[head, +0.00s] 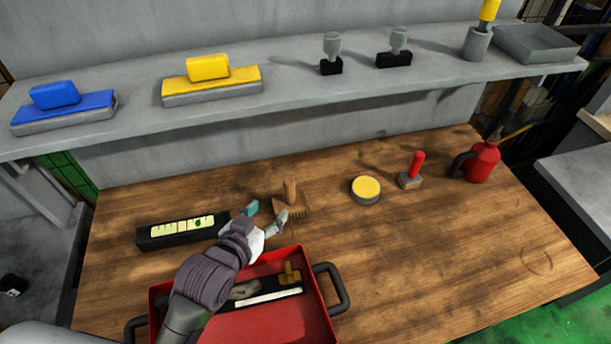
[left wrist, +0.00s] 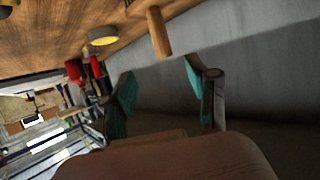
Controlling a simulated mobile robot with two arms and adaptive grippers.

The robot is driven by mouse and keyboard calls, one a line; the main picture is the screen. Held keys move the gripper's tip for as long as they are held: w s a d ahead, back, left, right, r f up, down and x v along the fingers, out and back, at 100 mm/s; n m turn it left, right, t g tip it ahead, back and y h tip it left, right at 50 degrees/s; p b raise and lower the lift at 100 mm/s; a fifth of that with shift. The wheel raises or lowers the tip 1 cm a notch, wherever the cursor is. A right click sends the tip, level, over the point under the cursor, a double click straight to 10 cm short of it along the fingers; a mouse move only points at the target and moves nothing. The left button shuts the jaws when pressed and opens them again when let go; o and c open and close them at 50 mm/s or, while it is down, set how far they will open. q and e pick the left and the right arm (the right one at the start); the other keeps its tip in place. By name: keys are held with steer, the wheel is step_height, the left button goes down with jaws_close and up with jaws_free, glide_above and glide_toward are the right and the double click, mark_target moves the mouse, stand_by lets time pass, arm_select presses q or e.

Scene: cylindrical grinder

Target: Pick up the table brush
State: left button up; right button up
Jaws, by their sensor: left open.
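The table brush (head: 290,192) stands on the wooden table with its wooden handle pointing up and a bristled block below. My left gripper (head: 267,213) is open and empty, just left of the brush and close to its block. In the left wrist view, the brush handle (left wrist: 158,32) shows beyond the two teal-padded fingertips of the left gripper (left wrist: 162,80), roughly in line with the gap between them. The handle is not between the pads. The brush's base is mostly cut off at the top of that view. My right gripper is not seen.
A red tray (head: 318,318) with parts lies below my left arm. A black level-like block (head: 150,238) lies left. A yellow-topped round tin (head: 366,190), a red-handled tool (head: 416,165) and a red oil can (head: 482,163) stand right. A grey shelf (head: 290,90) runs behind.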

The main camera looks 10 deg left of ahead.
mark_target(286, 187)
arm_select(q)
steer(key=x, duration=0.4)
steer(key=p+x, duration=0.1)
steer(key=x, duration=0.3)
steer(key=shift+w+r, duration=0.2)
steer(key=shift+w+d+p, duration=0.1)
steer(key=shift+w+p, duration=0.5)
steer(key=shift+p, duration=0.05)
steer(key=x, duration=0.4)
steer(key=shift+f+p, duration=0.1)
steer(key=shift+p, duration=0.3)
steer(key=shift+c, duration=0.5)
jaws_close()
